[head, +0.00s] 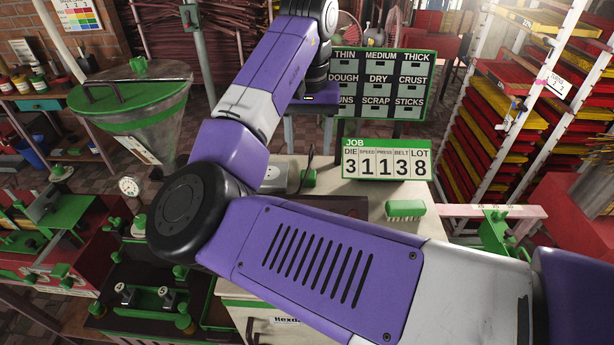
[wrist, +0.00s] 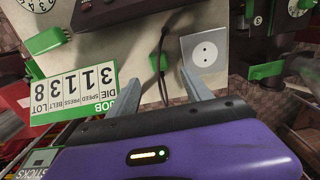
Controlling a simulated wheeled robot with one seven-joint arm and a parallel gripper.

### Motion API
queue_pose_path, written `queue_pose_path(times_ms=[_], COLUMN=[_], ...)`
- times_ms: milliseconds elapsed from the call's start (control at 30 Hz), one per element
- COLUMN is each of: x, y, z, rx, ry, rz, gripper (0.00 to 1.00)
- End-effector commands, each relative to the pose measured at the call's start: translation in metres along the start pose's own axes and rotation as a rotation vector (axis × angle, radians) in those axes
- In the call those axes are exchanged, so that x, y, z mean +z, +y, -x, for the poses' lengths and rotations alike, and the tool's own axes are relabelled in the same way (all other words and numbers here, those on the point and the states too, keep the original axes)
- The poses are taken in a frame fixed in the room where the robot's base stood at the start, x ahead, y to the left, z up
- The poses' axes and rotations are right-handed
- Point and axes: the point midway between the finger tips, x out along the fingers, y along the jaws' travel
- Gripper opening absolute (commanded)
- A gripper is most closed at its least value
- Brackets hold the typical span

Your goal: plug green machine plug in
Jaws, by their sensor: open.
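The green plug (wrist: 158,62) lies on the pale bench top in the wrist view, with a black cable (wrist: 164,35) at it. It sits beside the pale two-hole socket plate (wrist: 203,53), apart from it. In the head view the green plug (head: 308,179) is just right of the grey socket box (head: 273,177). My gripper (wrist: 213,75) is open, its grey fingers spread below the socket plate in the wrist view, with nothing between them. In the head view my fingers cannot be made out.
A green JOB sign (head: 387,159) and a green brush (head: 405,209) stand on the bench near the plug. A green machine part (wrist: 265,70) is right of my fingers. A labelled board (head: 383,85) stands behind. My arm hides part of the bench.

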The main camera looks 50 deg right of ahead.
Motion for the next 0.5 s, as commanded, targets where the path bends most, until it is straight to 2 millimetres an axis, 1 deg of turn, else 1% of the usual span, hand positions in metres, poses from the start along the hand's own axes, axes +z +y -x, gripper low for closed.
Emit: queue_pose_path(times_ms=[267,500], x=[0.000,0.000], y=[0.001,0.000], z=[-0.024,-0.025], rx=[0.003,0.000], ry=[-0.001,0.000], rz=[0.000,0.000], gripper=[0.58,0.58])
